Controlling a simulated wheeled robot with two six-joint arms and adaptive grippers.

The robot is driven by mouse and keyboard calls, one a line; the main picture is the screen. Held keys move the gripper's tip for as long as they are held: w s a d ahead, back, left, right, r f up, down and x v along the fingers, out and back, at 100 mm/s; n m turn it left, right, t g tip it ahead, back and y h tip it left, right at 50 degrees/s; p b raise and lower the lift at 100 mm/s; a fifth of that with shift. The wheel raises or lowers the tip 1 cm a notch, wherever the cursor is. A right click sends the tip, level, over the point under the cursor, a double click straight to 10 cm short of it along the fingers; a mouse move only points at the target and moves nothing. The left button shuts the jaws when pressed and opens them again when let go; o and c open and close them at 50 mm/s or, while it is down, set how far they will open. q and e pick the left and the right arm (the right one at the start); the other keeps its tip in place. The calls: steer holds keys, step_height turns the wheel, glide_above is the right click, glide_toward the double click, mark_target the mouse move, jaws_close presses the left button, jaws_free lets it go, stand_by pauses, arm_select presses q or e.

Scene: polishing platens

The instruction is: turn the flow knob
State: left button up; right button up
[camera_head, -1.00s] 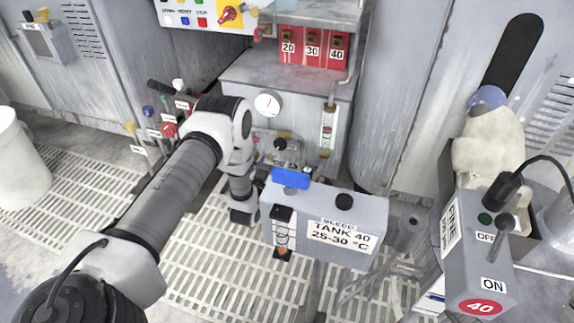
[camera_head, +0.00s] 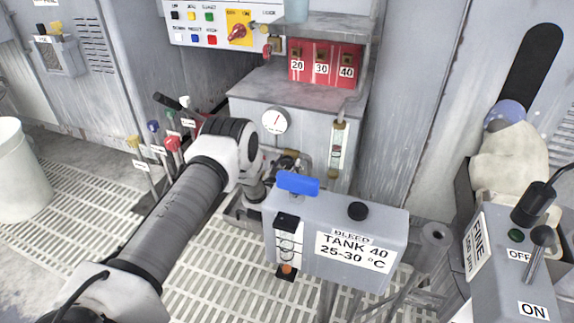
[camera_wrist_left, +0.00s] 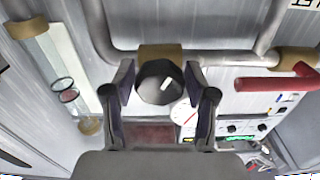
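The flow knob (camera_wrist_left: 158,84) is a dark, faceted knob with a white mark, on a brass valve body (camera_wrist_left: 160,52) along a grey pipe in the left wrist view. My left gripper (camera_wrist_left: 159,90) has one finger on each side of it. The fingers are apart, and a narrow gap seems to show on both sides of the knob. In the head view my left arm reaches to the front of the grey cabinet (camera_head: 245,105), below the round gauge (camera_head: 275,121). There the knob and fingertips cannot be made out clearly. My right gripper is not in view.
A flow tube (camera_head: 338,146) stands right of the gauge. A grey tank box (camera_head: 385,225) with a blue handle (camera_head: 298,184) is close to the arm's right. Coloured levers (camera_head: 172,144) stand left. A red handle (camera_wrist_left: 275,83) is right of the knob in the wrist view.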

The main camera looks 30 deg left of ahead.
arm_select(q)
steer(key=c, duration=0.5)
steer(key=m+p, duration=0.2)
steer(key=shift+r+m+p, duration=0.15)
steer(key=shift+m+p, duration=0.15)
steer(key=shift+p, duration=0.1)
steer(key=shift+m+p, duration=1.1)
steer(key=shift+m, duration=0.8)
steer(key=o, duration=1.2)
